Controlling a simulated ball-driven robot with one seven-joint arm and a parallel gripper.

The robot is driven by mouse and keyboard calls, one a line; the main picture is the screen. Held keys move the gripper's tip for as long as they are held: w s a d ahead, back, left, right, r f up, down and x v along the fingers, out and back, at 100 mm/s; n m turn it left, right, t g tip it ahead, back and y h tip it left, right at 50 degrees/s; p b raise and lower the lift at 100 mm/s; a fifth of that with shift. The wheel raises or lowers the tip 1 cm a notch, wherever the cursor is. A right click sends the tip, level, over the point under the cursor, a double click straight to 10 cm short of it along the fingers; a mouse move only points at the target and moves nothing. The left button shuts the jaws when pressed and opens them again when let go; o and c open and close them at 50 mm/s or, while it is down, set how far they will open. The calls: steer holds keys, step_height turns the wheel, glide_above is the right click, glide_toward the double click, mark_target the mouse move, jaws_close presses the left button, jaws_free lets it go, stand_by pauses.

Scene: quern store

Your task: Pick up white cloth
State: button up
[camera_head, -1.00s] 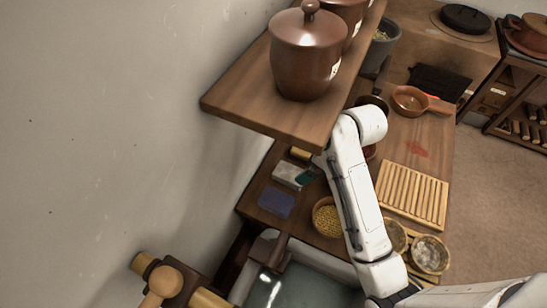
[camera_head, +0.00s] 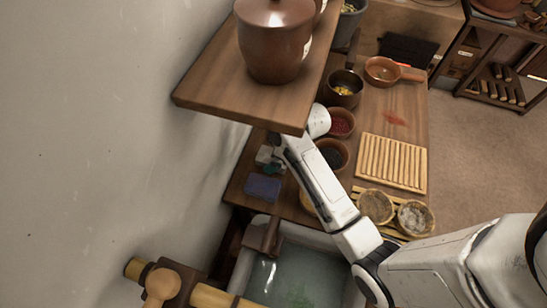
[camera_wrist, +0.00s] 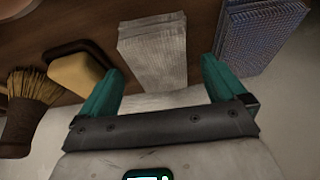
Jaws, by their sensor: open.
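The white cloth (camera_wrist: 153,52) is a folded, pale grey-white textured pad lying on the wooden counter. It shows in the wrist view ahead of and between my gripper's teal fingers. My gripper (camera_wrist: 161,70) is open with nothing held. In the head view the white cloth (camera_head: 264,155) is a small pale patch under the shelf's edge, partly covered by my gripper (camera_head: 273,167). I cannot tell the exact height of the fingers above the cloth.
A folded blue cloth (camera_wrist: 258,35) lies right of the white one. A yellow block (camera_wrist: 76,73) and a bristle brush (camera_wrist: 32,98) lie left. A wooden shelf (camera_head: 215,95) with brown jars overhangs the counter. A water-filled basin (camera_head: 300,275) stands in front.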

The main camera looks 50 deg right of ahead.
steer(key=shift+w+f, duration=0.1)
steer(key=shift+f, duration=0.2)
steer(key=shift+f, duration=0.3)
stand_by(0.4)
steer(key=shift+c, duration=0.4)
steer(key=c, duration=1.1)
